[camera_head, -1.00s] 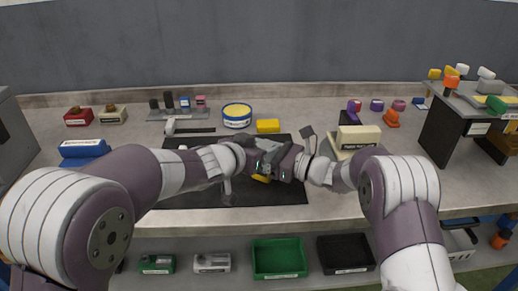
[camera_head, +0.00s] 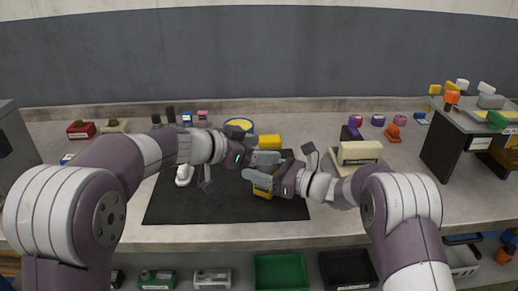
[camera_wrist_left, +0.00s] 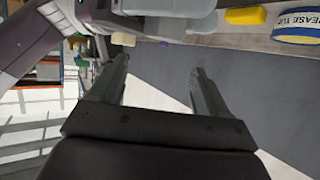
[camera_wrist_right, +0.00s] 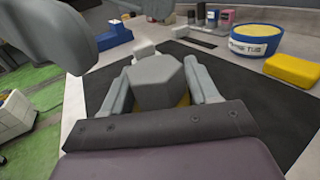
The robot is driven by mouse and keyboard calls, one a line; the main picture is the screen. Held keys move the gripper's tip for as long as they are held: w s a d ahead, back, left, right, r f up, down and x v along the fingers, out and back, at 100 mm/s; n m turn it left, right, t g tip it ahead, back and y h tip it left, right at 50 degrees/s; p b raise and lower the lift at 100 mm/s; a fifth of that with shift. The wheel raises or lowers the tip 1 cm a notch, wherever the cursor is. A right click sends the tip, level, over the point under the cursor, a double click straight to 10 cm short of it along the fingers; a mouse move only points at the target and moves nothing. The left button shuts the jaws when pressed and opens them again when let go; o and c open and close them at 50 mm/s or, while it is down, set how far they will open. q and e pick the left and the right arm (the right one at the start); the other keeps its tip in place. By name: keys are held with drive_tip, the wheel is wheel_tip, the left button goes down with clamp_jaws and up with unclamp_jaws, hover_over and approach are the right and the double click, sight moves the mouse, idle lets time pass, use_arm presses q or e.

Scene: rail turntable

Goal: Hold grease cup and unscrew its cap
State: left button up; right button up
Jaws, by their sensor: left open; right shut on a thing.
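My right gripper (camera_head: 262,181) is shut on the grease cup and holds it over the black mat. In the right wrist view the grease cup (camera_wrist_right: 160,82) shows a grey six-sided part between the fingers, with some yellow around and below it. A yellow part of it also shows under the gripper in the head view. My left gripper (camera_head: 265,158) is open, above and beside the right one. Its spread fingers (camera_wrist_left: 158,68) have nothing between them in the left wrist view. The joint between cap and cup is hidden, so I cannot tell how the cap sits.
The black mat (camera_head: 185,207) has free room at the left, near a white-headed tool (camera_head: 183,176). Behind stand a yellow block (camera_head: 264,141) and a blue-and-yellow grease tub (camera_head: 238,126). A cream box (camera_head: 360,152) is close to my right wrist. Green (camera_head: 281,272) and black (camera_head: 347,270) bins are below.

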use_arm(q)
drive_tip(key=shift+w+a+f+m+g+h, duration=0.1)
drive_tip(key=shift+w+m+g+h, duration=0.15)
drive_tip(key=shift+m+g+h, duration=0.5)
use_arm(e)
drive_tip(key=shift+w, duration=0.15)
use_arm(q)
drive_tip(key=m+g, duration=0.1)
drive_tip(key=g, duration=0.1)
drive_tip(key=m+g, duration=0.1)
drive_tip(key=m, duration=0.1)
drive_tip(key=shift+w+g, duration=0.2)
drive_tip(key=shift+g, duration=0.15)
use_arm(e)
drive_tip(key=shift+s+r, duration=0.1)
drive_tip(key=shift+s, duration=0.15)
use_arm(q)
drive_tip(key=m+g, duration=0.1)
drive_tip(key=w+m+g, duration=0.1)
drive_tip(key=shift+m+g+h, duration=0.25)
drive_tip(key=shift+g, duration=0.15)
use_arm(e)
drive_tip(key=shift+w+f, duration=0.2)
drive_tip(key=shift+w, duration=0.05)
use_arm(q)
drive_tip(key=shift+s+m+g, duration=0.3)
use_arm(e)
drive_tip(key=shift+s+r, duration=0.1)
drive_tip(key=shift+s, duration=0.05)
